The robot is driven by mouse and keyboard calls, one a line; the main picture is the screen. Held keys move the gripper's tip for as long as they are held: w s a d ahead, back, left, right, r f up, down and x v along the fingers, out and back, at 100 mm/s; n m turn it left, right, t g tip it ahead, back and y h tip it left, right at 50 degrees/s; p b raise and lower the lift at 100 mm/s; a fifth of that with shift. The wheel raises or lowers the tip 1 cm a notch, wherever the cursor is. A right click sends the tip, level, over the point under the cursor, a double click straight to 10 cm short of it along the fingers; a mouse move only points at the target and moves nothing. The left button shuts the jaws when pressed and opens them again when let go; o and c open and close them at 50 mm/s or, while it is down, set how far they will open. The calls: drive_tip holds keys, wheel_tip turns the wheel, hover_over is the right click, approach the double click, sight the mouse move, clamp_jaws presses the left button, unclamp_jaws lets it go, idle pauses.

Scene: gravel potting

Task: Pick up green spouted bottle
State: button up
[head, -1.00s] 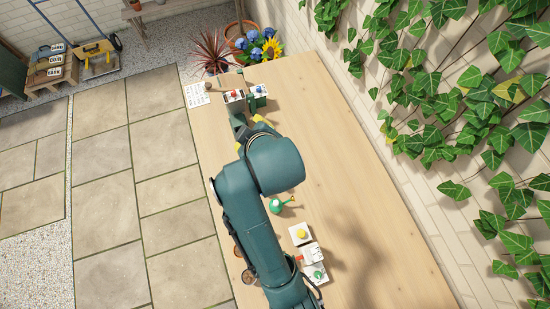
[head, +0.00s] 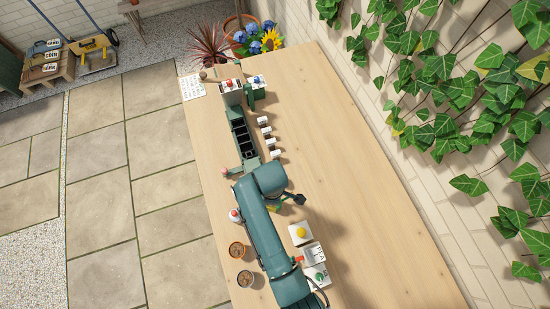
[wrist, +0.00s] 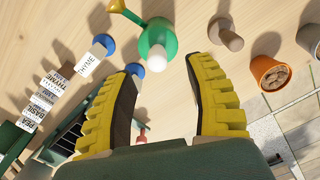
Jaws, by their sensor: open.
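The green spouted bottle (wrist: 157,42) shows in the wrist view just beyond my fingertips. It has a round green body, a white top, and a thin green spout pointing up and left to a yellow tip. My gripper (wrist: 168,72) is open, with its yellow-backed fingers apart and nothing visible held between them. The bottle lies ahead of the gap between the fingers; I cannot tell how far below it is. In the head view my arm hides most of the bottle and the gripper.
Terracotta pots (head: 236,250) and a red-and-white container (head: 234,215) stand at the table's left edge. Blocks with yellow (head: 299,232) and green buttons are on the right. A dark compartment tray (head: 241,132) and white labels (head: 264,131) lie beyond.

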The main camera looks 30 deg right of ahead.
drive_tip(key=f, duration=0.4)
drive_tip(key=shift+d+f, duration=0.2)
drive_tip(key=shift+d, duration=0.05)
drive_tip(key=shift+s, duration=0.1)
clamp_jaws()
drive_tip(key=shift+r, duration=0.1)
wheel_tip(320, 180, up, 10)
drive_tip(key=shift+p, duration=0.3)
drive_tip(key=c, duration=0.9)
unclamp_jaws()
